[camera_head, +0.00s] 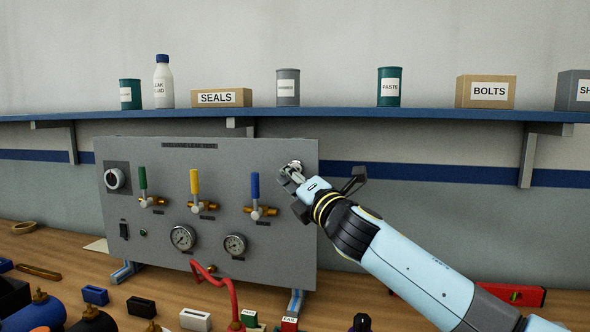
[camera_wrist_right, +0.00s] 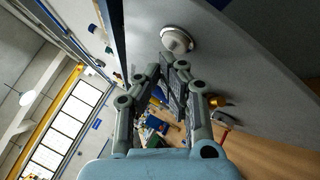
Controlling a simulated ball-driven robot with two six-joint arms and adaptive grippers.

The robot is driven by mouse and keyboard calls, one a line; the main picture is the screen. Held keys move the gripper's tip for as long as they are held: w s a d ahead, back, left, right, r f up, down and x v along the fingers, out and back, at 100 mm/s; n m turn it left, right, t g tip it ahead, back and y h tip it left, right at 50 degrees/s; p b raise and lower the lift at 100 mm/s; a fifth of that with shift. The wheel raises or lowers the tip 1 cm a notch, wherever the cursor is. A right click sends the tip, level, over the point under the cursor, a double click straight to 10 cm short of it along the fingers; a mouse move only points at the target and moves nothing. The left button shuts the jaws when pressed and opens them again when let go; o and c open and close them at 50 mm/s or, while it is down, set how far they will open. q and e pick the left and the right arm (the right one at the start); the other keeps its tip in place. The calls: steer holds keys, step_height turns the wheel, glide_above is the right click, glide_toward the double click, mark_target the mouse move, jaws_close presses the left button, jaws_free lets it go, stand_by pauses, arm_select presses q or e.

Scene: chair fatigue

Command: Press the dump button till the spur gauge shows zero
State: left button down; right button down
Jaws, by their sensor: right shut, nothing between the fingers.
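The grey panel (camera_head: 215,213) stands upright on the bench. A round pale metal button (camera_head: 295,165) sits at its upper right corner; it is likely the dump button, but I cannot read its label. It also shows in the wrist view (camera_wrist_right: 176,40). My right gripper (camera_head: 288,178) is shut and empty, its tips at or just below the button. I cannot tell if they touch it. A larger gauge (camera_head: 182,237) and a smaller gauge (camera_head: 235,244) are low on the panel. Their needles and labels are too small to read. My left gripper is out of view.
The panel also bears a green lever (camera_head: 143,180), a yellow lever (camera_head: 195,185), a blue lever (camera_head: 255,188) and a dial (camera_head: 115,179). A red hose (camera_head: 222,282) curves out below. A shelf (camera_head: 330,113) with cans and boxes runs above.

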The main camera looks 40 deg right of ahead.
steer(key=shift+s+a, duration=0.2)
steer(key=s+a+p, duration=0.1)
steer(key=s+a, duration=0.2)
steer(key=shift+s+a, duration=0.15)
steer(key=shift+a, duration=0.25)
stand_by(1.0)
